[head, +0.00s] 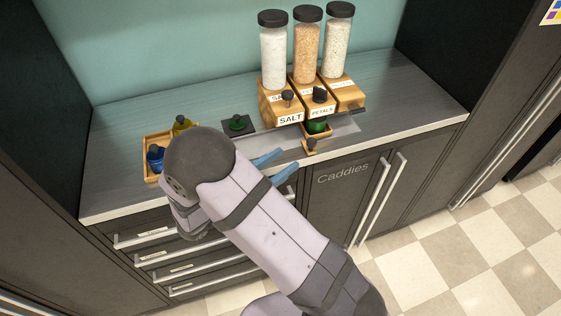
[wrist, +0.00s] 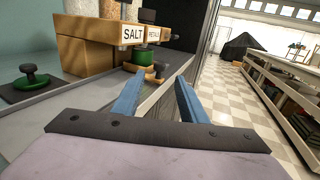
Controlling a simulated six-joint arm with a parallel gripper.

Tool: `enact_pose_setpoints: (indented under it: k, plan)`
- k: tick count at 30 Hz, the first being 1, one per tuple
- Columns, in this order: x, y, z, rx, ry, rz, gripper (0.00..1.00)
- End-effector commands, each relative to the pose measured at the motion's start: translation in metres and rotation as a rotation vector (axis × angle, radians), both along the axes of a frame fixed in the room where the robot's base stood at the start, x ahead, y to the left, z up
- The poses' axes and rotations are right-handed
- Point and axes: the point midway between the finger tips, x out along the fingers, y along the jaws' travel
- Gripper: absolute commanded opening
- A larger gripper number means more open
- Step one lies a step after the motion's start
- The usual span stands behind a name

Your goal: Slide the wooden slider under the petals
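The wooden slider (head: 311,147) is a small wooden piece with a dark knob at its front end. It sits at the counter's front, below the petals dispenser (head: 322,111). A green round piece (head: 317,126) rests on it, partly hidden by the dispenser's wooden box. In the wrist view the slider's dark knob (wrist: 158,71) appears between and beyond my fingertips. My gripper (head: 290,158) has two blue fingers spread apart with nothing between them. It is left of the slider in the head view, near the counter edge. I cannot tell the exact gap to the knob.
The salt dispenser (head: 281,104) and a third dispenser (head: 342,92) flank the petals one. A dark square with a green knobbed piece (head: 238,123) lies left of them. A wooden tray (head: 151,171) holds blue and yellow bottles at far left. The right counter is clear.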

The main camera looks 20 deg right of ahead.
Motion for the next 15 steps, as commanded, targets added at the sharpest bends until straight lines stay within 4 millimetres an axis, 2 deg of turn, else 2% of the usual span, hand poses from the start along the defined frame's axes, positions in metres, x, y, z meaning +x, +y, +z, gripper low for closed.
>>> enact_pose_setpoints:
  k: [15]
  plan:
    - [-0.016, 0.005, 0.032, 0.000, 0.000, 0.001, 0.39]
